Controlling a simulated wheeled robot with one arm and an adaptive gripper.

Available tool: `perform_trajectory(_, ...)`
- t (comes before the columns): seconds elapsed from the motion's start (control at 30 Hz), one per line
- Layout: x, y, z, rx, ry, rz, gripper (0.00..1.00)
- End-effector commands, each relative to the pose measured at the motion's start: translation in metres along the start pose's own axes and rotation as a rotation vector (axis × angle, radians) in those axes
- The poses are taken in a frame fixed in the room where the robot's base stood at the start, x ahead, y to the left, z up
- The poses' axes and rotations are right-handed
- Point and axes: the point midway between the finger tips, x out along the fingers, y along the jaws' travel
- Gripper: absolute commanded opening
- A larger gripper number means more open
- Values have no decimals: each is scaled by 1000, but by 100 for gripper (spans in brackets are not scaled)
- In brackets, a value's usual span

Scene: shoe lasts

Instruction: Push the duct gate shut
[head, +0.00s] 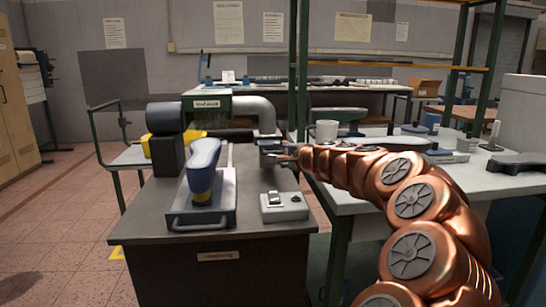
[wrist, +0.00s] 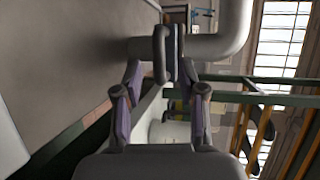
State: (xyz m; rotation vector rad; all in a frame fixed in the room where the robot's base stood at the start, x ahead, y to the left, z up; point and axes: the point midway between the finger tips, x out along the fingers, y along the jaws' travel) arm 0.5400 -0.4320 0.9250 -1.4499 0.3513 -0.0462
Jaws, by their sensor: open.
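The grey duct (head: 262,112) bends down from the machine to the duct gate (head: 270,143), a grey fitting at the bench's right rear. In the wrist view the pipe (wrist: 215,45) runs sideways, and the gate (wrist: 161,55) shows as a dark rounded loop and thin plate across it. My gripper (head: 285,157) is right at the gate in the head view. In the wrist view my gripper (wrist: 160,78) is open, with its fingertips on either side of the loop's near end. I cannot tell whether they touch it. How far the gate is pulled out is unclear.
On the dark bench (head: 150,221) stand a blue and yellow shoe last (head: 203,170) on a grey tray and a switch box (head: 284,206). A white table (head: 375,197) with a mug (head: 327,131) lies to the right, under my arm. A green post (head: 299,70) rises behind my gripper.

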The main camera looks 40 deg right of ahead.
Motion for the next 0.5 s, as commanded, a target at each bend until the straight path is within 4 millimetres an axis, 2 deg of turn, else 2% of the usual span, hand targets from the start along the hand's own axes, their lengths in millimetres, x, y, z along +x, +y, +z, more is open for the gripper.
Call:
perform_trajectory(0.1, 18, 4, 0, 1, -1, 4, 40)
perform_trajectory(0.2, 28, 2, -1, 0, 1, 2, 40)
perform_trajectory(0.5, 45, 2, 0, 1, 0, 2, 40)
